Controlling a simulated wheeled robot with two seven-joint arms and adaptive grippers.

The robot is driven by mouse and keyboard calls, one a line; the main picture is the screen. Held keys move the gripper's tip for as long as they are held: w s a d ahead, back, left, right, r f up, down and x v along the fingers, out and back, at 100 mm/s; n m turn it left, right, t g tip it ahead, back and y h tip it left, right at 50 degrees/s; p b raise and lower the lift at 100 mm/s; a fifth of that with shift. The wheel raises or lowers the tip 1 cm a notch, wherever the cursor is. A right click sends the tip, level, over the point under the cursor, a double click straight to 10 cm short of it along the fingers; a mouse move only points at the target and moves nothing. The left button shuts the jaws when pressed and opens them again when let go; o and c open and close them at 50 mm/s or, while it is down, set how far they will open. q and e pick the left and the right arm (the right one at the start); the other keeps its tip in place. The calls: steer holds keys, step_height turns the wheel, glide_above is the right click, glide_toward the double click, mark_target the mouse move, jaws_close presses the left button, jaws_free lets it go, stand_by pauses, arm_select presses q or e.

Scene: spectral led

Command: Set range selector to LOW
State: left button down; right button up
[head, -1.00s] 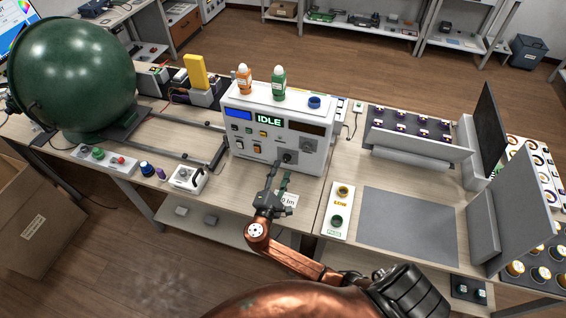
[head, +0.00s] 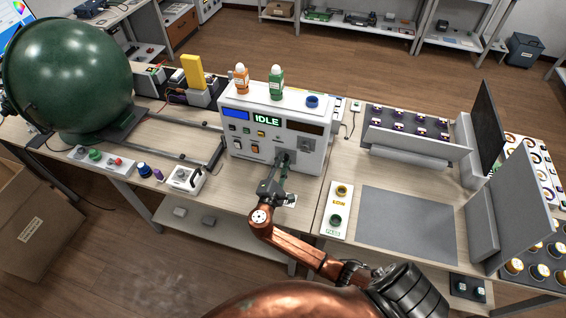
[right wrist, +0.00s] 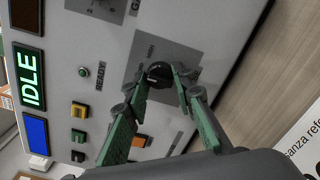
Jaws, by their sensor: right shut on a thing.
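A white instrument box (head: 240,160) stands on the bench in the head view, its green display reading IDLE. A dark round knob (right wrist: 158,73) sits on a grey plate (right wrist: 185,52) on its front, with small lettering I cannot read surely. My right gripper (head: 284,162) reaches up to the box front from below. In the right wrist view its green-sided fingers (right wrist: 157,80) stand on both sides of the knob and are shut on it. The knob's pointer setting is not clear. My left gripper is not in view.
A white two-button panel (head: 338,205) and grey mat (head: 405,222) lie to the right. A large green sphere (head: 70,75) stands left.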

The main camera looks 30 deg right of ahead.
jaws_close()
steer(key=shift+r+n+p, duration=0.15)
steer(key=shift+n+p, duration=0.25)
steer(key=shift+p, duration=0.3)
steer(key=n+p, duration=0.5)
steer(key=p, duration=0.1)
steer(key=shift+r+n+p, duration=0.1)
steer(key=shift+n+p, duration=0.2)
steer(key=shift+f+n+p, duration=0.2)
steer(key=shift+n+p, duration=1.4)
steer(key=shift+n, duration=0.3)
steer(key=o, duration=0.6)
jaws_free()
steer(key=shift+o, duration=0.2)
